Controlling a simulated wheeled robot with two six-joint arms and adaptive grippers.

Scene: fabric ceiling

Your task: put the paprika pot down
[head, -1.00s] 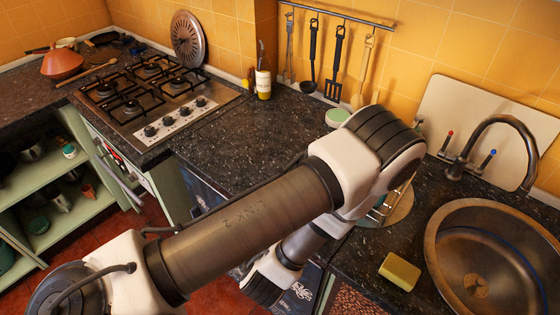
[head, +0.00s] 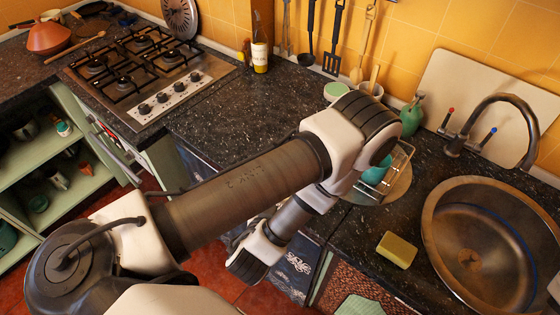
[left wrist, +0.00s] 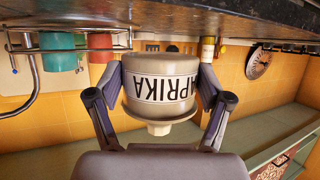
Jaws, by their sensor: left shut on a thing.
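The paprika pot (left wrist: 163,68) is a cream pot with dark PAPRIKA lettering and a knobbed lid. It shows upside down in the left wrist view, as does the whole scene there. My left gripper (left wrist: 160,80) is shut on it, with one finger on each side. The pot's base is close to the dark counter surface (left wrist: 260,18) in that view; I cannot tell whether it touches. In the head view I see my left arm, but the pot and the gripper are hidden.
A wire rack (head: 400,165) with a teal cup (head: 376,174) stands beside a green bottle (head: 411,118). A yellow sponge (head: 397,249) lies left of the sink (head: 440,225). A labelled bottle (head: 260,55) stands by the wall. The counter right of the stove (head: 145,75) has clear room.

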